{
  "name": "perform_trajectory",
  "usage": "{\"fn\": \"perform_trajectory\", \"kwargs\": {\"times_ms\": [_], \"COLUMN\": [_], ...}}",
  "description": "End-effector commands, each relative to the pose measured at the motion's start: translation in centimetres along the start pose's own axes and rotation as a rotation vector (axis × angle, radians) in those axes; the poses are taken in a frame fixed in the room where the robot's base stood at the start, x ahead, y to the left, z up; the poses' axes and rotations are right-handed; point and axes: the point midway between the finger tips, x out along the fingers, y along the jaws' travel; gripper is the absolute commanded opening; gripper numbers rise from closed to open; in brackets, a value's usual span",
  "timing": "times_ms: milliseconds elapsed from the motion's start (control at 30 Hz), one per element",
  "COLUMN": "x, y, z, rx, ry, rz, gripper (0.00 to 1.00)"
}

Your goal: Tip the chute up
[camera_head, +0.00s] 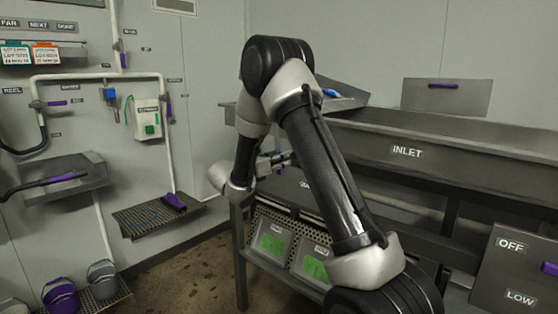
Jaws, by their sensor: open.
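My gripper (281,161) is open at the end of my arm, left of centre, in front of the left end of the steel trough. It is small here and partly hidden by my arm. I see nothing held between its fingers. A tilted steel tray-like piece (350,95) with a blue item (330,93) on it sits at the trough's left end, behind my arm. It may be the chute, but no readable label confirms this. The long steel trough (470,152) is labelled INLET. A label below it is partly covered by my arm.
Green-marked boxes (271,240) stand on a rack below the trough. A panel marked OFF and LOW (515,270) is at the right. A wall shelf with a purple-handled brush (173,202) and buckets (60,296) are left. Floor between is clear.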

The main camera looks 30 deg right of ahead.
Motion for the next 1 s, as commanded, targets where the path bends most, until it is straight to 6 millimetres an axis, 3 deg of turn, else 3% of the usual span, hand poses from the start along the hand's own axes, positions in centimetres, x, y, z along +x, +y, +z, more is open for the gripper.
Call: {"fn": "perform_trajectory", "kwargs": {"times_ms": [467,700,1000], "x": [0.39,0.38,0.37], "y": [-0.02,-0.02,0.24], "z": [-0.01,0.00,0.01], "rx": [0.000,0.000,0.013], "ry": [0.000,0.000,0.000], "rz": [0.000,0.000,0.000], "gripper": [0.43,0.00,0.00]}}
